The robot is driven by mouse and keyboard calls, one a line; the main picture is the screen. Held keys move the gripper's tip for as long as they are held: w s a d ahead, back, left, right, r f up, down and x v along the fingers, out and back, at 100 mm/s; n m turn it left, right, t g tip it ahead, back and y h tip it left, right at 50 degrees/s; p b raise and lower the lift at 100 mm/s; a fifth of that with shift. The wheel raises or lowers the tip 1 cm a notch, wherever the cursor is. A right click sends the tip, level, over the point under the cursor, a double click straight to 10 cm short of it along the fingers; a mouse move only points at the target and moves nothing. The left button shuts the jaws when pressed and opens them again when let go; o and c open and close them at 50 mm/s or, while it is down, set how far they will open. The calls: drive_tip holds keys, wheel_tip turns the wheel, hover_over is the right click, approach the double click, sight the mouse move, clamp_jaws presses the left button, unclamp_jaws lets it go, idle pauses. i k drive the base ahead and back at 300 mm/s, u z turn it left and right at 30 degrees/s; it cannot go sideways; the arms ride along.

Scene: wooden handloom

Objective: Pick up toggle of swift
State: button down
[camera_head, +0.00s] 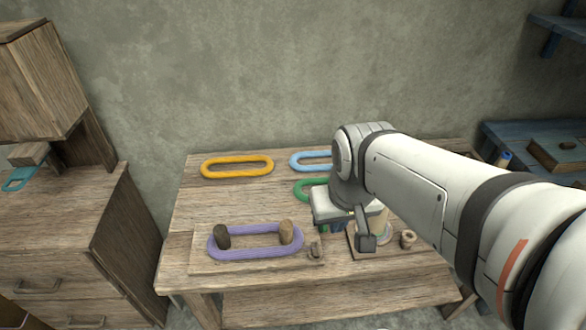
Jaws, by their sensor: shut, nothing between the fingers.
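A wooden board (202,262) on the table bears two rounded pegs, a dark one (223,237) at left and a lighter brown one (286,232) at right, with a purple loop of yarn (255,254) around them. This looks like the swift. A small greyish wooden piece (315,248) at the board's right end may be its toggle. My gripper (366,243) points down, shut and empty, to the right of this small piece and apart from it in the picture. Its height above the table is hard to tell.
Orange (237,167), light blue (308,161) and green (305,191) loops lie toward the back of the table. My arm partly hides the blue and green ones. Behind my gripper is another small board with a round item (384,234); a small wooden ring-like piece (407,239) stands at right.

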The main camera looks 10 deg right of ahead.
sight(316, 251)
drive_tip(key=z, duration=1)
drive_tip(key=k, duration=1.3)
drive_tip(key=u, duration=0.7)
drive_tip(key=i, duration=1.05)
drive_tip(key=u, duration=0.05)
